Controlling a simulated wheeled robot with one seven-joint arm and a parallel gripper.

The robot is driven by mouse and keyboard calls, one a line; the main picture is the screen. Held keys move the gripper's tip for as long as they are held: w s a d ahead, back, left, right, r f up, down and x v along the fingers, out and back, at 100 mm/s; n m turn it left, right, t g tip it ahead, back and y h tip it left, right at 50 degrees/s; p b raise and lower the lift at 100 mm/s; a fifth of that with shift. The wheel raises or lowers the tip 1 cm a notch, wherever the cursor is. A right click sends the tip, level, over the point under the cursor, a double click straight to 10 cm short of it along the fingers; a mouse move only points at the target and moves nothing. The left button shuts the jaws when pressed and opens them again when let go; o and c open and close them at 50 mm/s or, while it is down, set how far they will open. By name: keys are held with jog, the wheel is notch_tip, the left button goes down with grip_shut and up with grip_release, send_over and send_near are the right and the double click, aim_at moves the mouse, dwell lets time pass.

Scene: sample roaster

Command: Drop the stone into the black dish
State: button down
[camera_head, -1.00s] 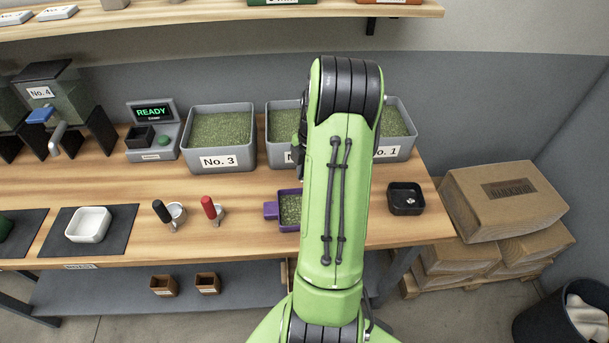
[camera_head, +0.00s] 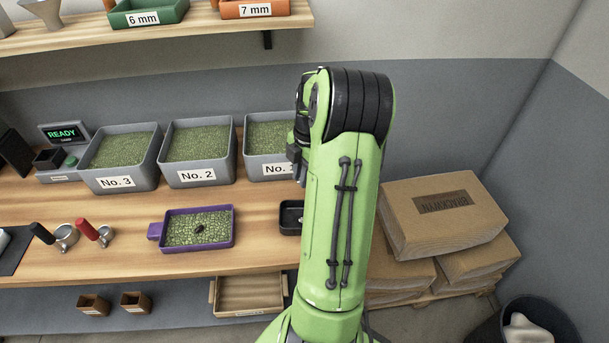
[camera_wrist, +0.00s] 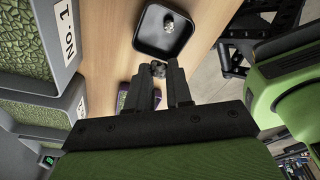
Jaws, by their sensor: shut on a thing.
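My gripper (camera_wrist: 160,76) is shut on a small dark stone (camera_wrist: 158,68), which shows between the fingertips in the wrist view. The black dish (camera_wrist: 149,44) lies just beyond the fingertips in that view, with a small pale lump inside it. In the head view the black dish (camera_head: 290,218) is partly hidden behind my arm. The purple tray (camera_head: 166,248) of green beans stands left of the dish, with a dark lump on its beans. I cannot tell how high the stone is above the table.
Grey bins No. 3 (camera_head: 121,180), No. 2 (camera_head: 195,177) and No. 1 (camera_head: 262,170) line the back of the table. Two metal cups with handles (camera_head: 65,237) stand at the left.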

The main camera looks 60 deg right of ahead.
notch_tip(320, 180, down, 6)
jog(key=b, duration=0.4)
jog(key=shift+w+a+b, duration=0.15)
jog(key=shift+b, duration=0.2)
jog(key=c, duration=0.9)
grip_release()
jog(key=shift+r, duration=0.1)
jog(key=shift+c, duration=0.2)
notch_tip(320, 180, up, 16)
jog(key=d+p, duration=0.2)
jog(key=p, duration=0.2)
jog(key=shift+s+f, duration=0.2)
jog(key=shift+s, duration=0.2)
jog(key=shift+d, duration=0.1)
